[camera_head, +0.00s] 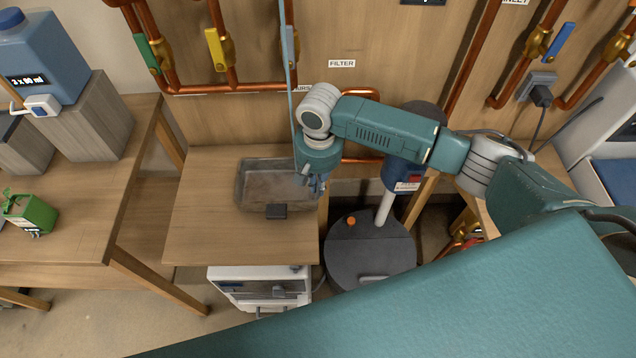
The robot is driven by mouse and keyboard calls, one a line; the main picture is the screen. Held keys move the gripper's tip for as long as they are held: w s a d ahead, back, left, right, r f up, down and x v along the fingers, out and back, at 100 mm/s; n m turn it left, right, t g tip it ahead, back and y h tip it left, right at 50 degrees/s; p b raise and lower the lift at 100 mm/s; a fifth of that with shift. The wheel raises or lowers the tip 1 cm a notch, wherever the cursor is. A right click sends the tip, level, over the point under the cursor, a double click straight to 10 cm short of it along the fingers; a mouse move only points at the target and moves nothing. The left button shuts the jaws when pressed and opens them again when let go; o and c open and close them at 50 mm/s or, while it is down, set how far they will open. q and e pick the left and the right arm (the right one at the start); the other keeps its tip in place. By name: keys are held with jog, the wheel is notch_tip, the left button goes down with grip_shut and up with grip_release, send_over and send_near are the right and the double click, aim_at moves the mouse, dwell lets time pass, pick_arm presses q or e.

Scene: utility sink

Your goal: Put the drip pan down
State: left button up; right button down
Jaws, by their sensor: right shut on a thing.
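The drip pan (262,188) is a shallow grey-brown rectangular tray, over the small wooden table below the copper pipes. My right gripper (316,184) points down at the pan's right edge and is shut on that edge. The wrist and fingers hide part of the pan's right side. The pan looks level; I cannot tell whether its bottom touches the tabletop (205,215). My left gripper is not in view.
A small dark block (276,211) shows at the pan's front edge. A dark round-topped drum (372,250) stands right of the table. A white appliance (262,287) is under the table. The tabletop's left part is bare. A green box (32,213) sits on the left bench.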

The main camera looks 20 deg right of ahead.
jog(key=c, duration=1.9)
grip_release()
jog(key=shift+f, duration=0.1)
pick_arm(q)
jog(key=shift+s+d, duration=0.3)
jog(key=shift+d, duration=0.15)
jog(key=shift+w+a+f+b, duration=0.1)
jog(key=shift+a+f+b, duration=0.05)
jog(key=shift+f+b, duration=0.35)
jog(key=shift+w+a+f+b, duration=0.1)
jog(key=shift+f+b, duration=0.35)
pick_arm(e)
notch_tip(320, 180, up, 12)
jog(key=shift+r, duration=0.15)
